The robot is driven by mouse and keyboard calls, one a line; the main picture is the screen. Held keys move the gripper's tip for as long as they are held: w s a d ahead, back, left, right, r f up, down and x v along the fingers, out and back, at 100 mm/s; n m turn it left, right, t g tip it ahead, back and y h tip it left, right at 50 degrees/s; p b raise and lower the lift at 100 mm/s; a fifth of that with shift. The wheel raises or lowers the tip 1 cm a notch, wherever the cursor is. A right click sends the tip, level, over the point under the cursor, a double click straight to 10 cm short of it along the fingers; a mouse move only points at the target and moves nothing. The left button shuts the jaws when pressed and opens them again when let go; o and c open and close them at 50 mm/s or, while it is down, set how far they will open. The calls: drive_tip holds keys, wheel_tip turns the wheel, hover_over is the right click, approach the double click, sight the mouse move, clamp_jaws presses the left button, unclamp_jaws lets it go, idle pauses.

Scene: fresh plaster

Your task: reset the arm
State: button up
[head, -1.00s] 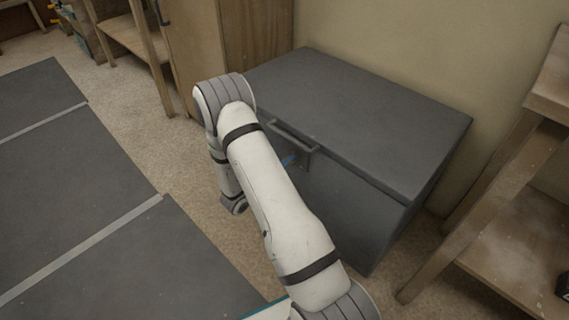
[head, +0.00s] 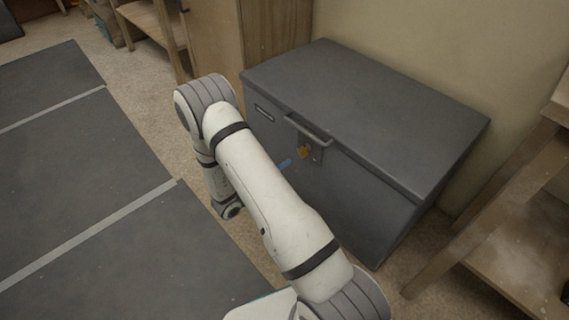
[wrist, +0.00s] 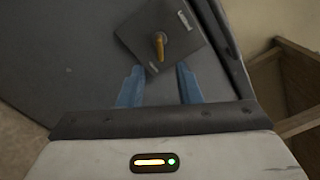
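The grey chest (head: 375,115) stands against the wall with its lid shut. A bar handle (head: 308,130) is on the lid's front edge. Below it a latch plate (head: 316,154) holds a small yellow key-like piece (head: 304,151). The wrist view also shows the yellow piece (wrist: 159,46) on its dark plate (wrist: 185,38). My gripper (wrist: 160,72) has two blue fingers spread apart with nothing between them. The yellow piece lies just beyond the fingertips. In the head view a blue finger (head: 285,165) shows left of the latch, clear of it; my arm hides the rest.
A wooden shelf unit (head: 520,230) stands close on the right. A wooden cabinet (head: 275,45) is behind the chest's left end. Dark floor mats (head: 75,160) with pale strips lie on the left, with open floor there.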

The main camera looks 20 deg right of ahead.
idle(0.3)
drive_tip(key=w+a+r+n+t+y+p, duration=0.2)
drive_tip(key=w+r+n+y+p, duration=0.25)
drive_tip(key=r, duration=0.45)
drive_tip(key=w+a+r+n+t+y+p, duration=0.1)
drive_tip(key=w+a+r+n+y+p, duration=0.1)
drive_tip(key=w+r+n+y+p, duration=0.45)
drive_tip(key=s+a+r+n+y+p, duration=0.2)
drive_tip(key=a+r+n+p, duration=0.15)
drive_tip(key=r, duration=0.55)
drive_tip(key=s+a+r+n+y+p, duration=0.2)
drive_tip(key=s+a+r+n+p, duration=0.15)
drive_tip(key=r, duration=0.65)
drive_tip(key=s+a+r+n+g+y+p, duration=0.2)
drive_tip(key=s+r+n+g+y+p, duration=0.15)
drive_tip(key=s+r+n+p, duration=0.75)
drive_tip(key=s+d+r+n+g+p, duration=0.1)
drive_tip(key=s+d+r+n, duration=0.1)
drive_tip(key=s+r+n, duration=0.2)
drive_tip(key=s+d+r+n+g+h+p, duration=0.1)
drive_tip(key=s+r+n, duration=0.4)
drive_tip(key=s, duration=0.8)
wheel_tip(320, 180, up, 3)
drive_tip(key=shift+d+r+g+p, duration=0.2)
drive_tip(key=shift+d+g+p, duration=0.35)
drive_tip(key=shift+d, duration=0.45)
